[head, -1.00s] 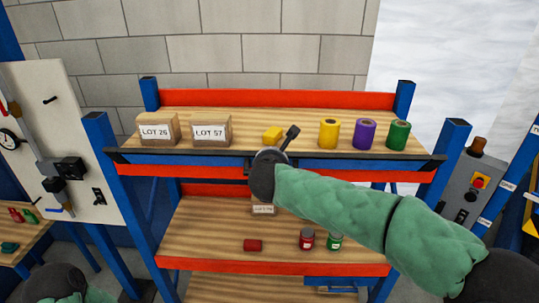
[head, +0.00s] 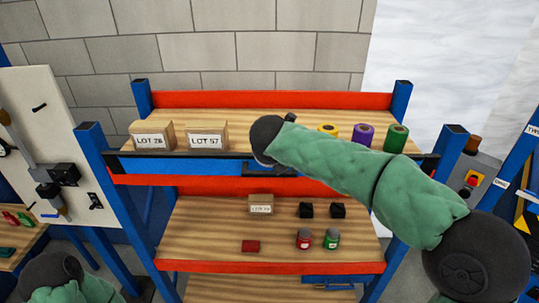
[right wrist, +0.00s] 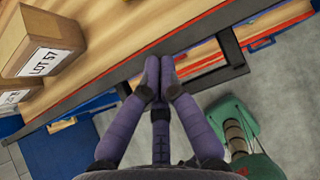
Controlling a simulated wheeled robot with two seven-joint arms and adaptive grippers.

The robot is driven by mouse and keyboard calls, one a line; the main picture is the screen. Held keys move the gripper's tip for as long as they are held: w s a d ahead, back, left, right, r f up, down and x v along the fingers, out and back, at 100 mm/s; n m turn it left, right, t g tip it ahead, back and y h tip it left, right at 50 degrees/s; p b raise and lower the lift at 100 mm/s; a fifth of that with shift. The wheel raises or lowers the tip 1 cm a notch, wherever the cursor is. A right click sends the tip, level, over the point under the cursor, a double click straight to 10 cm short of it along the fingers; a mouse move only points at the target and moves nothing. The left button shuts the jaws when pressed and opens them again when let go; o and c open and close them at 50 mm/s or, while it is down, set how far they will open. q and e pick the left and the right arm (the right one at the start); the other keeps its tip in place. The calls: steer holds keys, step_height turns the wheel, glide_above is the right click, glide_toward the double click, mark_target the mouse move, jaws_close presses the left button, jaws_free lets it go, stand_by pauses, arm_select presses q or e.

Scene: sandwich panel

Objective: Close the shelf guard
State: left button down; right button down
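The shelf guard (head: 140,154) shows as a dark bar along the front edge of the upper shelf in the head view. In the right wrist view the dark bar (right wrist: 88,98) runs diagonally under my fingers, with a dark bracket (right wrist: 231,50) to their right. My right gripper (right wrist: 160,62) has its two purple fingertips together over the bar, with nothing visible between them; contact with the bar cannot be told. In the head view my right wrist and forearm hide its fingers and the guard's middle. My left arm shows at the lower left, its gripper out of view.
On the upper shelf are boxes LOT 26 (head: 152,136) and LOT 57 (head: 206,139), and yellow, purple (head: 363,134) and green (head: 396,138) rolls. The lower shelf holds a small box (head: 261,204), black blocks (head: 322,210), a red block (head: 251,246) and two cans (head: 318,239).

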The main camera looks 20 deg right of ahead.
steer(key=g, duration=0.1)
steer(key=w+g, duration=0.1)
steer(key=w, duration=0.1)
steer(key=shift+d+r+g+y, duration=0.2)
steer(key=shift+d+g+y, duration=0.05)
steer(key=shift+g+y, duration=0.15)
steer(key=shift+f, duration=0.1)
stand_by(0.5)
